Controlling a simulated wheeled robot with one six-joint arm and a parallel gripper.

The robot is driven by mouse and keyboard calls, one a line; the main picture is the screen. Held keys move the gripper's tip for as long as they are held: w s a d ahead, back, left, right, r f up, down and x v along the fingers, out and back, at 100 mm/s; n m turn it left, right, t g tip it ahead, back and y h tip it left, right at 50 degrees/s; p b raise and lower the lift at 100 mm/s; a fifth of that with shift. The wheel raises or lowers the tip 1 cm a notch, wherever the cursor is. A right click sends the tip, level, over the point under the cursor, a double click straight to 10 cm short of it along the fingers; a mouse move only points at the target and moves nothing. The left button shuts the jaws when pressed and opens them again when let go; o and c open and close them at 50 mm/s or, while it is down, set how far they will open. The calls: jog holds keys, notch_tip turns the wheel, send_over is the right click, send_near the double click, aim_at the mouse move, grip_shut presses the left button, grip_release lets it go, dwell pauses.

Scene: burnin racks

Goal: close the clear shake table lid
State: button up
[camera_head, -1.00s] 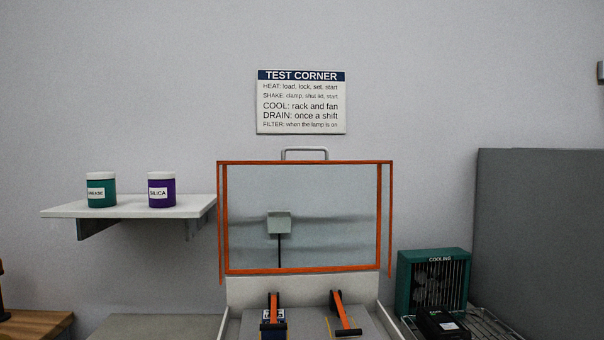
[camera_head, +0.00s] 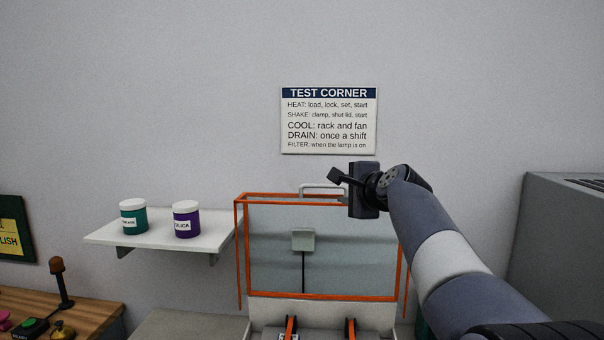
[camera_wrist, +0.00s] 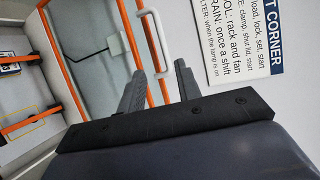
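The clear shake table lid (camera_head: 270,250) stands upright and open, with an orange frame and a see-through pane. Its grey bar handle (camera_head: 318,186) is on the top edge. In the wrist view the handle (camera_wrist: 152,38) shows just past the fingertips, in line with the gap between them. My gripper (camera_head: 340,186) is at the right end of the handle in the head view. In the wrist view my gripper (camera_wrist: 159,70) has its two dark fingers apart with nothing held. Whether a finger touches the handle I cannot tell. The shake table (camera_head: 330,309) is below, partly cut off.
A wall shelf (camera_head: 160,243) with a green jar (camera_head: 134,217) and a purple jar (camera_head: 186,219) is left of the lid. A sign (camera_head: 328,121) hangs above. A large grey cabinet (camera_head: 565,245) stands at right. A wooden bench (camera_head: 95,318) is at lower left.

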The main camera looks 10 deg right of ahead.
aim_at(324, 186)
jog(key=p+x, duration=0.1)
jog(key=x, duration=0.2)
jog(key=p+x, duration=0.1)
jog(key=x, duration=0.3)
jog(key=p+x, duration=0.1)
jog(key=x, duration=0.3)
jog(key=shift+r+p, duration=0.3)
jog(key=shift+p, duration=0.05)
grip_shut()
